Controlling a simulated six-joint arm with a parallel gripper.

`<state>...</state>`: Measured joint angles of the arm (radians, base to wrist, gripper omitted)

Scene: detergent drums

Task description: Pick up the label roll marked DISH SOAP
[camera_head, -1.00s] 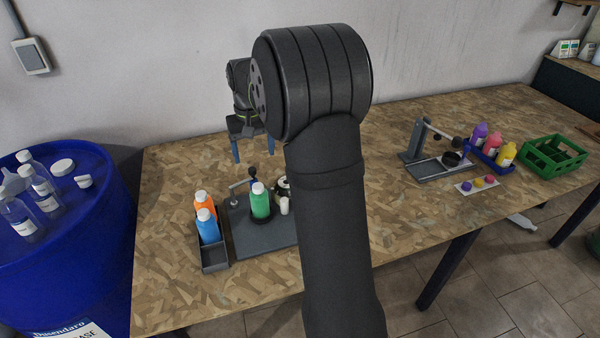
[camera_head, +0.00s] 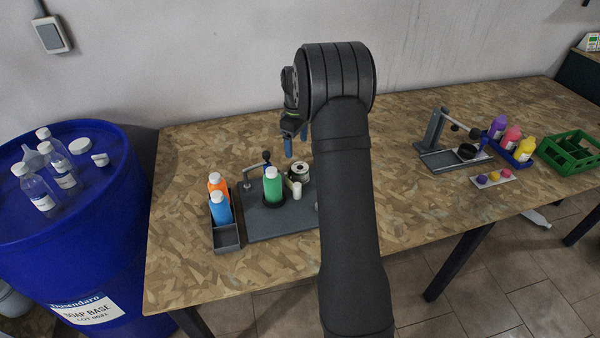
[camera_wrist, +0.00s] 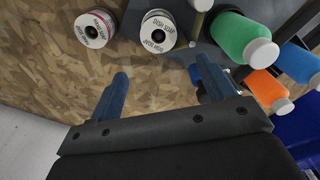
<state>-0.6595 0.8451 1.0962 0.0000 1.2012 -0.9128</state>
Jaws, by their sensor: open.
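The label roll marked DISH SOAP (camera_wrist: 158,33) is a white-faced spool with a dark core, near the top middle of the wrist view. In the head view my gripper (camera_head: 296,145) hangs above and behind the rolls.
A green bottle (camera_head: 273,187) stands on a grey fixture plate (camera_head: 262,224), near a white cylinder (camera_head: 297,190). Orange (camera_head: 216,182) and blue (camera_head: 221,210) bottles stand in a grey tray (camera_head: 226,240) to the left. Bare wooden tabletop (camera_head: 205,155) lies behind them.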

